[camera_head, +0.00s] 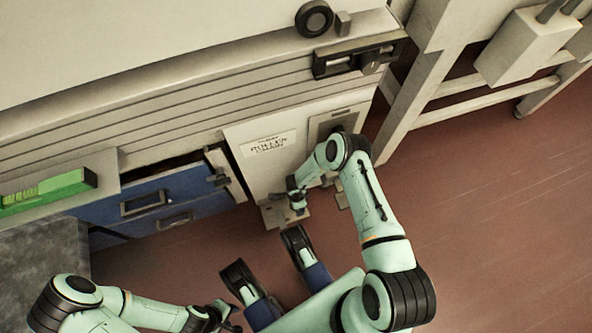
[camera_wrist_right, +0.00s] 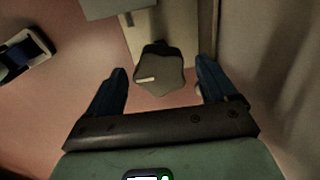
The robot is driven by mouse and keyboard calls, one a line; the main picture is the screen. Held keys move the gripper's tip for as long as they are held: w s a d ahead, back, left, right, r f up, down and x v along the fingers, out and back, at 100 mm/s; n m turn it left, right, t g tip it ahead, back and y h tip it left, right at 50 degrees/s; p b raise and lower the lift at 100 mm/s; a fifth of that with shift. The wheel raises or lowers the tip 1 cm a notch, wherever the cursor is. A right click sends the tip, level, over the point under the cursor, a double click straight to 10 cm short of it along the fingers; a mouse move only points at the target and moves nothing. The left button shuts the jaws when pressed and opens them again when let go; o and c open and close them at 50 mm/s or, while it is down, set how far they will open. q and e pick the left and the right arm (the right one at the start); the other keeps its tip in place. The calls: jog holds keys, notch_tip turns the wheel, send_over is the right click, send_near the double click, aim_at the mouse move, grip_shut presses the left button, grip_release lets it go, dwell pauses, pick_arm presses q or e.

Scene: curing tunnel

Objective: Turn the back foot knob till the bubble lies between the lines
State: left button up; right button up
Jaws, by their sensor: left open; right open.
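A dark lobed foot knob (camera_wrist_right: 160,74) with a pale mark lies between the spread fingers of my right gripper (camera_wrist_right: 163,88) in the right wrist view; I cannot tell whether they touch it. In the head view the right gripper (camera_head: 298,198) is low against the cabinet's front and mostly hides the knob.
A pale labelled panel (camera_head: 272,166) stands behind my right arm. Blue drawers (camera_head: 185,190) are left of it. A black latch with a knob (camera_head: 371,62) and a round black handwheel (camera_head: 314,18) are above. Red floor (camera_head: 490,210) is clear at right.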

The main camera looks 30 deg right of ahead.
jog(key=c, duration=1.1)
pick_arm(q)
jog(key=shift+w, duration=0.1)
pick_arm(e)
jog(key=shift+o, duration=0.2)
jog(key=shift+m, duration=1.6)
jog(key=o, duration=1.1)
jog(key=shift+c, duration=0.2)
jog(key=shift+r, duration=0.1)
pick_arm(q)
jog(key=w+d+r+t+p, duration=0.1)
jog(key=w+r+t+p, duration=0.2)
jog(key=w, duration=0.5)
notch_tip(320, 180, up, 2)
jog(key=shift+w+r+m+p, duration=0.25)
jog(key=shift+w+m+p, duration=0.05)
jog(key=shift+p, duration=0.45)
pick_arm(e)
notch_tip(320, 180, up, 13)
jog(key=shift+r, duration=0.1)
